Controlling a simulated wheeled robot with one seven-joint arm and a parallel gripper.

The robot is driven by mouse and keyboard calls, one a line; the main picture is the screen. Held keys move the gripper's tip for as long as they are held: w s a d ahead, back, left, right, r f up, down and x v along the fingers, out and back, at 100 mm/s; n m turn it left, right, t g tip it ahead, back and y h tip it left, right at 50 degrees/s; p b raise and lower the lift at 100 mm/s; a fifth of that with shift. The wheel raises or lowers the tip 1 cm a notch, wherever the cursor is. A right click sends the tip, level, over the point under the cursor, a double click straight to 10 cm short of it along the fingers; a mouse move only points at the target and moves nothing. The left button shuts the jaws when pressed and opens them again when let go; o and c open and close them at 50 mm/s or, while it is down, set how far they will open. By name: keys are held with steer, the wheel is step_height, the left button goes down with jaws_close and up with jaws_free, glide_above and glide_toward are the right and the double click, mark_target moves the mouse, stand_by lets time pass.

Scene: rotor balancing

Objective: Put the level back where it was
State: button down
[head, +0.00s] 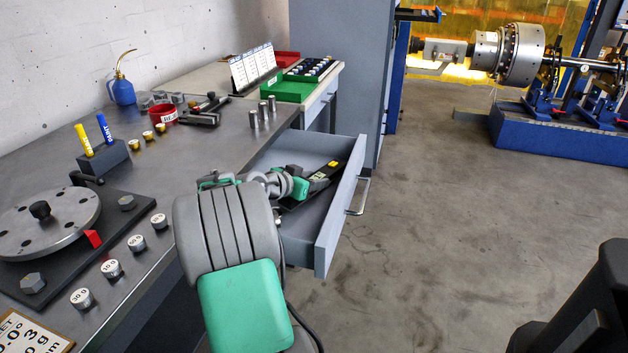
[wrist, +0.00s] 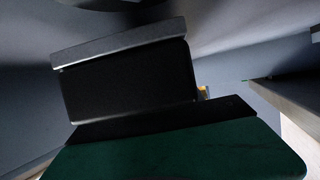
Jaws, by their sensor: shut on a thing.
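The level (head: 323,174) is a dark bar with a yellow end and a pale yellow-green patch. In the head view it lies slantwise within the open drawer (head: 325,225), inside its front panel. My gripper (head: 300,187) reaches over the drawer's left side and is shut on the near part of the level. In the wrist view a dark block fills the middle above my green and black finger, and a small yellow spot shows just right of it. My arm hides part of the drawer. I cannot tell whether the level touches the drawer floor.
The drawer sticks out from the grey workbench (head: 215,150), its handle (head: 360,195) facing right. Several metal weights (head: 265,112) stand at the bench edge above it. A rotor plate (head: 45,220) is at left.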

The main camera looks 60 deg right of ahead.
mark_target(288, 203)
steer(key=shift+f, duration=0.15)
steer(key=c, duration=0.8)
jaws_free()
steer(key=shift+o, duration=0.2)
steer(key=p+v, duration=0.1)
steer(key=v, duration=0.3)
steer(key=p+v, duration=0.1)
steer(key=v, duration=0.3)
steer(key=shift+d+r, duration=0.2)
steer(key=shift+r, duration=0.2)
